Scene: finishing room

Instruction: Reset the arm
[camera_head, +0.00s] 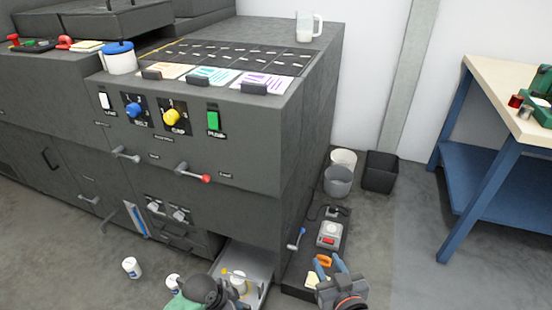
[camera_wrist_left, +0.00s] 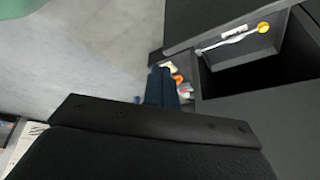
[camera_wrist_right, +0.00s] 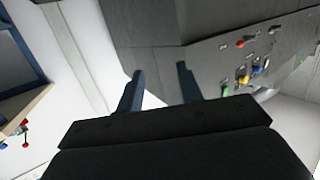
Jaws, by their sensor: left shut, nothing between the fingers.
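My right gripper (camera_head: 328,264) shows at the bottom of the head view, its two blue fingers apart. In the right wrist view the fingers (camera_wrist_right: 160,76) stand wide apart with nothing between them. In the head view a dark part of my left arm shows at the bottom edge; the left fingertips cannot be made out there.
A grey machine (camera_head: 235,130) with knobs and levers fills the left and middle. An open drawer (camera_head: 262,262) holds small items. Bins (camera_head: 380,172) stand right of the machine, and a blue-legged workbench (camera_head: 490,180) stands at right.

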